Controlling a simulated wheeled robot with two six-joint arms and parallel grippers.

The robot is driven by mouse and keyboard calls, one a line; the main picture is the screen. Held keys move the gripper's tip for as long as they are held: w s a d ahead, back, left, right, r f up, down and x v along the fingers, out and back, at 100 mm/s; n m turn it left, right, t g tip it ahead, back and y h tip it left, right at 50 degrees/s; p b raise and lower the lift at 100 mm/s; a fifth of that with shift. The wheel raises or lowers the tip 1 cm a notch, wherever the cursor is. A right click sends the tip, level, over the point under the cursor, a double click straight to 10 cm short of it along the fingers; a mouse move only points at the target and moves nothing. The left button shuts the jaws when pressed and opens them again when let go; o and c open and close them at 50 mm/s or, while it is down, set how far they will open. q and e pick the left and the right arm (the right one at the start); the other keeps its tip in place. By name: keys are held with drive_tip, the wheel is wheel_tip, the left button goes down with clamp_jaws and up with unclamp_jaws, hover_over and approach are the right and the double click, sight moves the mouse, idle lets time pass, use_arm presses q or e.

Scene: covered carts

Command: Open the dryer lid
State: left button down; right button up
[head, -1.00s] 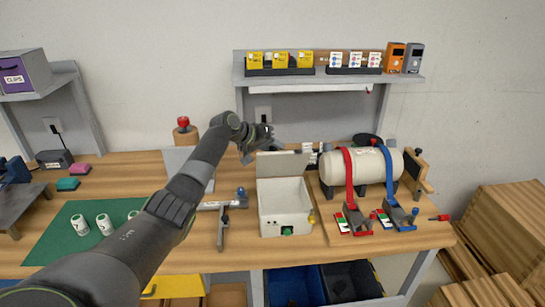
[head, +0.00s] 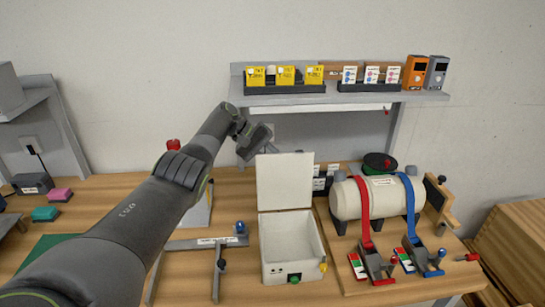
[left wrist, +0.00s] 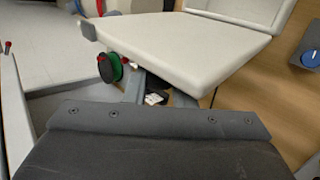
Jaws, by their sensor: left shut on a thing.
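The dryer is a white open-topped box (head: 289,262) on the table, with its inside visible in the head view. Its lid (head: 285,182) stands raised at the back edge, roughly upright. My left gripper (head: 258,143) is at the lid's upper left corner and is shut on the lid; the fingertips and exact contact are hard to make out. In the left wrist view the lid (left wrist: 185,48) is a pale panel close in front, and a dark part of my gripper fills the bottom. My right gripper is not in view.
A cream cylinder (head: 345,200) with red and blue straps is right of the dryer. A grey T-shaped fixture (head: 218,262) stands left of it. A shelf (head: 345,100) with boxes is above and behind.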

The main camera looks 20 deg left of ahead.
use_arm(q)
drive_tip(key=shift+w+f, duration=0.1)
idle(0.4)
drive_tip(key=c, duration=1.3)
unclamp_jaws()
drive_tip(key=shift+o, duration=0.2)
drive_tip(key=b+v, duration=0.2)
drive_tip(key=v, duration=1.5)
drive_tip(key=shift+r, duration=0.2)
drive_tip(key=shift+w+a, duration=0.1)
drive_tip(key=shift+a, duration=0.05)
